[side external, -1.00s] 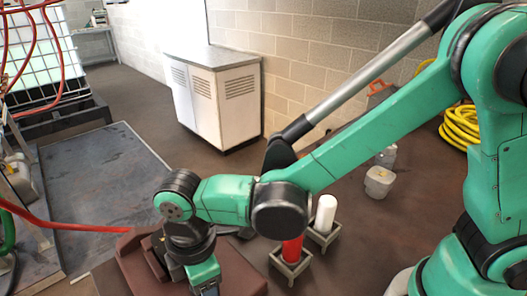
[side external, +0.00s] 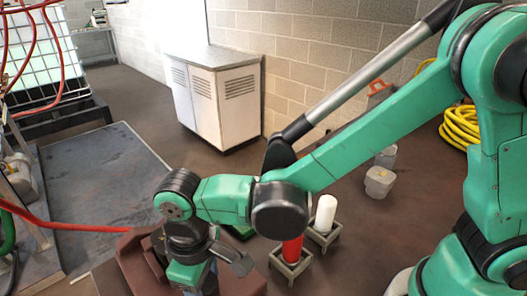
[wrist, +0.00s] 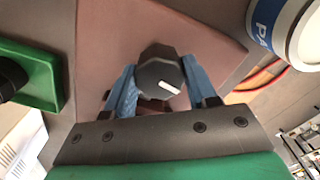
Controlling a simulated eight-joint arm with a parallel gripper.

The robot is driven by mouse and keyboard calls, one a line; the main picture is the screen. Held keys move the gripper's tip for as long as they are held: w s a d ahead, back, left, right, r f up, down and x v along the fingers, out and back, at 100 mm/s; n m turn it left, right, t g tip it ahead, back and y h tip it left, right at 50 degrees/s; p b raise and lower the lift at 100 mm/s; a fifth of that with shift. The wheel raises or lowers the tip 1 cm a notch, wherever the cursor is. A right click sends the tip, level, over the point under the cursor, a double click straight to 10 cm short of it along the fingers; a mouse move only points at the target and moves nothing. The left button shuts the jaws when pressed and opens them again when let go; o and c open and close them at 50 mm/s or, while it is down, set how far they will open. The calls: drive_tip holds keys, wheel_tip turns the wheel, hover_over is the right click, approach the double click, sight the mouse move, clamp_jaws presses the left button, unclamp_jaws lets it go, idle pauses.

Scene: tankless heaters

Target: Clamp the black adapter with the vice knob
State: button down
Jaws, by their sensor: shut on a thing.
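The vice knob (wrist: 160,72) is dark, faceted and has a white mark; it shows in the wrist view. My gripper (wrist: 160,84) has its blue fingers on either side of the knob and is shut on it. The reddish-brown vice body (wrist: 100,45) lies below the knob. In the side view the vice (side external: 135,262) is at the bottom, partly covered by my wrist, and the knob and fingertips are hidden there. I cannot clearly make out the black adapter; a black part (wrist: 8,76) on a green block at the left of the wrist view may be it.
A red cylinder (side external: 292,249) and a white cylinder (side external: 325,213) stand in holders right of my wrist.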

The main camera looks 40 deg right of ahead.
drive_tip(key=shift+m, duration=0.3)
idle(0.4)
drive_tip(key=shift+c, duration=1.4)
unclamp_jaws()
drive_tip(key=shift+r, duration=2.85)
drive_tip(key=d+r+m+t, duration=0.1)
drive_tip(key=d+m+t, duration=0.2)
drive_tip(key=d, duration=0.7)
drive_tip(key=d+r+m+t, duration=0.2)
drive_tip(key=d+m+t, duration=0.1)
drive_tip(key=d, duration=0.8)
drive_tip(key=shift+w+d+r+t, duration=0.15)
drive_tip(key=shift+d+r+t, duration=0.15)
drive_tip(key=shift+t, duration=0.3)
